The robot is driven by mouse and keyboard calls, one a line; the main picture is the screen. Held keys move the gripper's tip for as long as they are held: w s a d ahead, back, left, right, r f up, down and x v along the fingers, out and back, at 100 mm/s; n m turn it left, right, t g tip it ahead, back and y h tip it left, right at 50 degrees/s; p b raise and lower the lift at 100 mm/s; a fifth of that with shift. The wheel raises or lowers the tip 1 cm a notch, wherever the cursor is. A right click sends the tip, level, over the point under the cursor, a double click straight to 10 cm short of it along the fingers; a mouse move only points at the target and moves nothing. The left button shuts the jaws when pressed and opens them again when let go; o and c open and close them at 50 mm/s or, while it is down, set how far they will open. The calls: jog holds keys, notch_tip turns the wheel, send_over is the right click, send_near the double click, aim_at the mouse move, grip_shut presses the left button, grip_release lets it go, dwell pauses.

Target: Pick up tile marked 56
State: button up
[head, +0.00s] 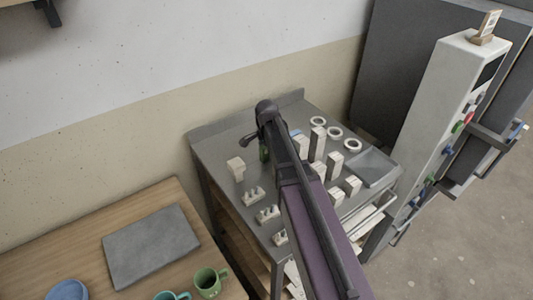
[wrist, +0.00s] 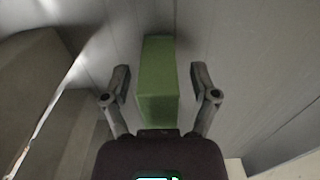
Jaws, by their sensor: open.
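A green upright block (wrist: 158,85) stands between the two fingers of my gripper (wrist: 160,72) in the wrist view. The fingers are open, one on each side, with a visible gap to the block. No number can be read on it, so I cannot tell whether it is the tile marked 56. In the head view a small green piece (head: 264,154) shows on the grey table, partly hidden by my arm. My gripper is hard to make out there.
The grey table (head: 222,146) holds several pale blocks (head: 317,144), white rings (head: 353,145) and a grey tray (head: 371,167) at right. Small stands (head: 267,214) line its front left. A wooden table (head: 85,250) with a grey slab (head: 150,245) and cups (head: 208,283) is at lower left.

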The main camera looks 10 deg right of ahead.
grip_shut()
jog(key=shift+r, duration=0.2)
dwell(0.3)
notch_tip(320, 180, up, 10)
jog(key=p, duration=1)
jog(key=shift+f, duration=0.2)
dwell(0.4)
